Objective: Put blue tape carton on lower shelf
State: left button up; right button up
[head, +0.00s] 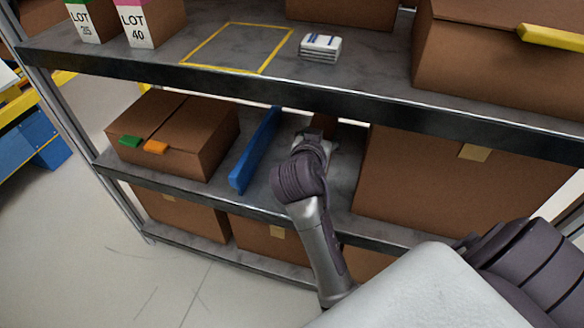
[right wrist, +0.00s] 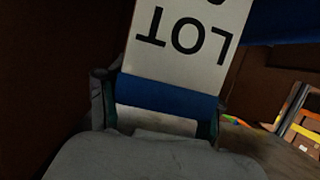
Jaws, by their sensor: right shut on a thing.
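The blue tape carton (right wrist: 190,40) is in the right wrist view, with a white label reading "LOT", upside down in that view, and a blue band across it. My right gripper (right wrist: 158,100) is shut on it, one finger on each side of the blue band. In the head view my right arm reaches onto the lower shelf (head: 348,165), just right of a blue divider (head: 257,148). There the carton (head: 325,122) is mostly hidden behind my wrist; only a brown bit shows. Whether it touches the shelf cannot be told. My left gripper is not in view.
A brown box (head: 175,135) with green and orange tabs stands left of the divider. A large brown box (head: 450,195) stands right of my arm. The upper shelf edge (head: 300,98) runs above my wrist. The upper shelf holds a yellow outlined square (head: 238,47), labelled cartons and a white stack (head: 320,46).

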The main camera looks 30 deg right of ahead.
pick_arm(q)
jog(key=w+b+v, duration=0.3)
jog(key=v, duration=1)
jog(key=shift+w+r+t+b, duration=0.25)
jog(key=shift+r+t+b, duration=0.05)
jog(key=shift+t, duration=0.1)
pick_arm(e)
jog(key=shift+w+d+f, duration=0.35)
jog(key=shift+w+f, duration=1.5)
jog(key=shift+w, duration=0.1)
jog(key=shift+w+d+f, duration=0.35)
jog(key=shift+w+f, duration=1.55)
jog(key=shift+w, duration=0.1)
jog(key=shift+w+d+f, duration=0.35)
jog(key=shift+w+f, duration=1.5)
jog(key=shift+w, duration=0.1)
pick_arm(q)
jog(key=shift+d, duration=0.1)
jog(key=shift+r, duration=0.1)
pick_arm(e)
jog(key=o, duration=1.8)
jog(key=shift+f, duration=0.1)
